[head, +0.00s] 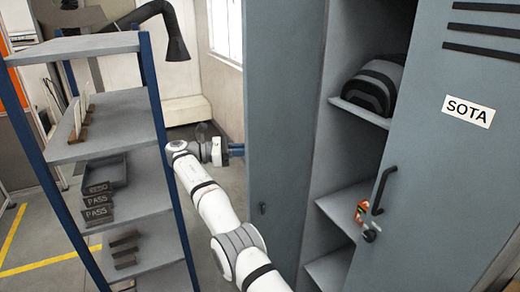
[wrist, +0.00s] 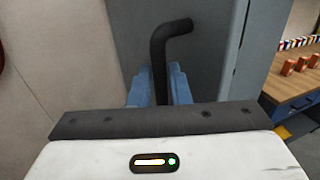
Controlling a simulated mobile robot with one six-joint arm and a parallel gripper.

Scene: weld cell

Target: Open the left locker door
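The left locker door (head: 285,120) is a grey panel that stands swung open, with the locker's shelves showing to its right. A lock (head: 262,208) shows low on this panel. My gripper (head: 236,150) is at the far side of the door, partly hidden by it in the head view. In the wrist view the black bent door handle (wrist: 164,60) rises between my blue fingers (wrist: 160,88). The handle fills the gap between them, and they appear shut on it. The handle of this door is hidden in the head view.
The right locker door (head: 440,200), labelled SOTA, has a black handle and an orange-tagged key. A dark bag (head: 375,88) sits on a locker shelf. A shelving rack (head: 110,125) stands left of my arm. A workbench (wrist: 295,88) with small cans shows in the wrist view.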

